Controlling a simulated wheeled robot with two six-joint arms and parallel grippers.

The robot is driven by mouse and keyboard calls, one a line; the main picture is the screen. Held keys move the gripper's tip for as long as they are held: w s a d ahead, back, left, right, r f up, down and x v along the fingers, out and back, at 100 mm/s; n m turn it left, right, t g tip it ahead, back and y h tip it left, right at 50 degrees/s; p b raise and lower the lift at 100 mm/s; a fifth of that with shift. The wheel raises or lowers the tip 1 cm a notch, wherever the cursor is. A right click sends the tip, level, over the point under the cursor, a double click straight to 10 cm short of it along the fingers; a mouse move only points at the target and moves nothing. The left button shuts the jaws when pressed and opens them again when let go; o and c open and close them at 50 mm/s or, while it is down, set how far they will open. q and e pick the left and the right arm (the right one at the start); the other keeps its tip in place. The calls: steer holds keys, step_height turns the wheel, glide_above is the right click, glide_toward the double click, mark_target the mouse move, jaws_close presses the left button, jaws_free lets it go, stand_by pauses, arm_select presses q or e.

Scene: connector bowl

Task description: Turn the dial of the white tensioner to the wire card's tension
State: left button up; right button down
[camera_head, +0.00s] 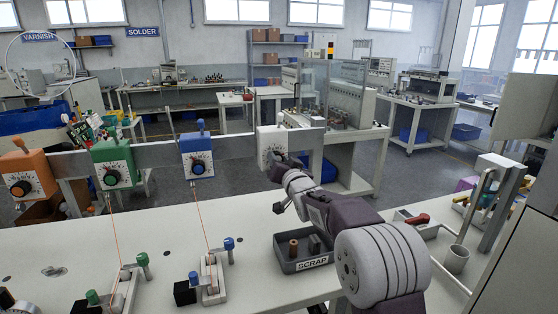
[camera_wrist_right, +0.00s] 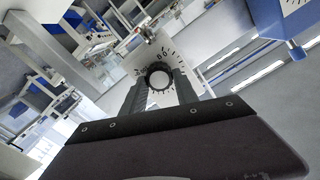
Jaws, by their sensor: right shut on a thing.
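The white tensioner (camera_head: 272,138) hangs on the grey rail, right of the blue one. My right gripper (camera_head: 284,168) reaches up to its front, covering the dial in the head view. In the right wrist view, the white tensioner's scale face (camera_wrist_right: 138,62) shows, with the dark-rimmed dial (camera_wrist_right: 159,76) between the two fingers. The right gripper (camera_wrist_right: 160,82) is shut on this dial. Scale marks and figures show around it, but the exact setting is too small to read. I cannot make out a wire card. My left gripper is not in view.
Orange (camera_head: 27,173), green (camera_head: 113,162) and blue (camera_head: 197,155) tensioners share the rail (camera_head: 237,146). Wires run down from the green and blue ones to bench fixtures. A grey SCRAP tray (camera_head: 290,266) sits below my right arm. A cup (camera_head: 456,260) stands at the right.

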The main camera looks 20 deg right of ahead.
steer(key=shift+f, duration=0.2)
steer(key=c, duration=0.9)
jaws_free()
steer(key=shift+r, duration=0.15)
steer(key=shift+c, duration=0.2)
steer(key=s+b, duration=0.1)
steer(key=s, duration=0.8)
steer(key=shift+d+b, duration=0.15)
steer(key=shift+b, duration=0.2)
